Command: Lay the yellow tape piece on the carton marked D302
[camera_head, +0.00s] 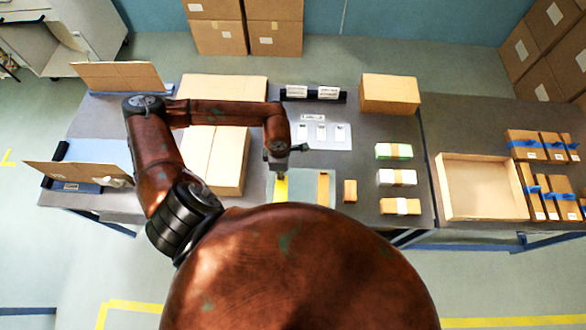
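The yellow tape piece (281,189) lies on a pale mat (309,190) near the table's front edge. My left gripper (279,170) points down just above the far end of the tape piece. Its fingers are small and dark here, so I cannot tell whether they are open or touch the tape. A long carton (228,160) lies left of the mat, partly behind my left arm. Another closed carton (390,93) stands at the back right of the table. I cannot read D302 on any carton. My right gripper is not in view.
A brown strip (323,188) lies on the mat, with a small brown block (350,191) to its right. An open shallow box (483,187) and several small cartons occupy the right table.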

